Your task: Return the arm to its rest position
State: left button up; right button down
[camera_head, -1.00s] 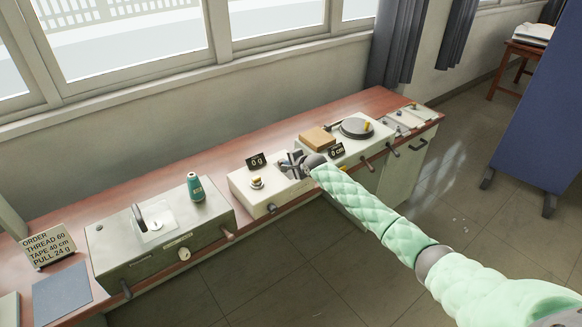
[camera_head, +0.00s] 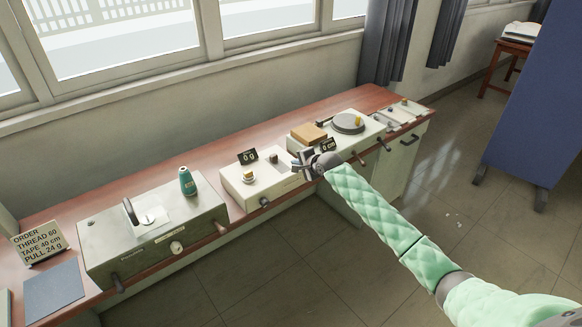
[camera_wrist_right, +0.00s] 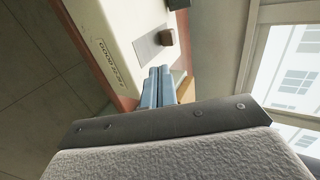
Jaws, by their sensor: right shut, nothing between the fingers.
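My right arm, in a quilted pale green sleeve, reaches in from the lower right in the head view. Its gripper (camera_head: 303,161) is shut and empty. It hovers by the right end of a cream device (camera_head: 242,196) with a "0 g" sign, and overlaps the "0 cm" device behind it. In the right wrist view the blue-grey fingers (camera_wrist_right: 158,88) are together, with a dark brown knob (camera_wrist_right: 166,37) just beyond them. Whether they touch anything is hard to tell. My left gripper is not in view.
A red-brown counter (camera_head: 212,149) runs under the windows. On it stand a grey-green machine (camera_head: 105,252), a teal thread spool (camera_head: 187,182), an order sign (camera_head: 38,242) and a "0 cm" device with a round dark disc (camera_head: 348,123). A blue screen (camera_head: 535,110) stands right. Open floor lies in front.

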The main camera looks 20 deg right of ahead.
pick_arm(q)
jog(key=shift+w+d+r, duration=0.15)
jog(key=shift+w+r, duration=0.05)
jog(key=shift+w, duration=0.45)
pick_arm(e)
jog(key=shift+s+d+r, duration=0.3)
jog(key=shift+s, duration=0.25)
